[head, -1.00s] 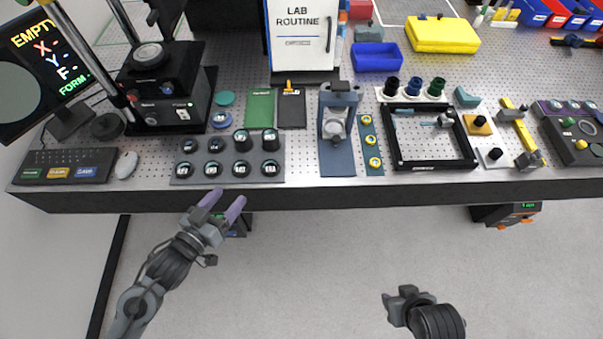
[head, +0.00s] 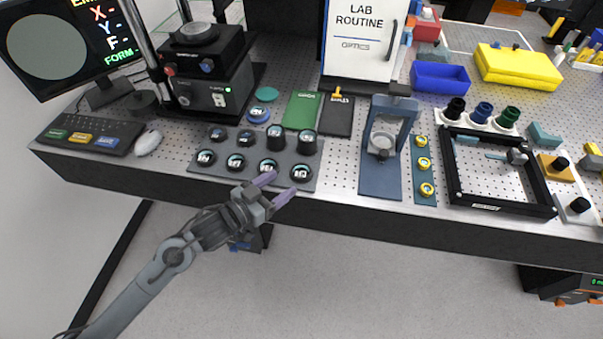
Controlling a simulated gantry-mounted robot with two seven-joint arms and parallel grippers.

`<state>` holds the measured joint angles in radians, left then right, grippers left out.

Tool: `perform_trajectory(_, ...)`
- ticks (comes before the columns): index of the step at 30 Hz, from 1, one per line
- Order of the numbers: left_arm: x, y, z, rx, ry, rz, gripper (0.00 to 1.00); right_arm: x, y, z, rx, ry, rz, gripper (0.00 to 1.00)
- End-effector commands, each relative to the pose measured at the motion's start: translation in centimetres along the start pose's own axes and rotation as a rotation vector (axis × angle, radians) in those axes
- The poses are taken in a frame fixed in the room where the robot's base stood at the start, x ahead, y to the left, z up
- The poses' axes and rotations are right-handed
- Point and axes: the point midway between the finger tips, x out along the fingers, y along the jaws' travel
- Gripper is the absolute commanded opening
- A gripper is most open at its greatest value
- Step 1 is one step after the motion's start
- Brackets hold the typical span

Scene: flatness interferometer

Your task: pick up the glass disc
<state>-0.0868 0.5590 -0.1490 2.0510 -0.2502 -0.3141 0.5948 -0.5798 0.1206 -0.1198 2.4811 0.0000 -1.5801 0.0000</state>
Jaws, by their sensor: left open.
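No piece is plainly marked as the glass disc. A round pale disc-like piece (head: 382,144) sits in the blue-grey upright stand (head: 380,182) near the bench middle. My right gripper is out of view.
The black instrument (head: 210,80) stands at the back left, by the monitor and keyboard (head: 90,134). A black square frame (head: 500,205), a strip with yellow rings (head: 424,190) and a white cabinet (head: 362,40) are further right.

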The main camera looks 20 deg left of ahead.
Motion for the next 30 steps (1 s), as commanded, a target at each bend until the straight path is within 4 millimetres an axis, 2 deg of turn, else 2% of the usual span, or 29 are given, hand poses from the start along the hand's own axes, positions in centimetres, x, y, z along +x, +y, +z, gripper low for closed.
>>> perform_trajectory(10, 2.2, 0.0, 0.1, 0.000, 0.002, 0.000, 0.65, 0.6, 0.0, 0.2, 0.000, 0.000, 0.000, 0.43)
perform_trajectory(21, 6.3, -0.1, 0.5, -0.001, 0.001, 0.000, 0.65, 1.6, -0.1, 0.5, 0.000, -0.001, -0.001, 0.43)
perform_trajectory(30, 6.6, -0.1, 0.4, 0.000, 0.000, 0.000, 0.65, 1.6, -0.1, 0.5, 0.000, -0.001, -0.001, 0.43)
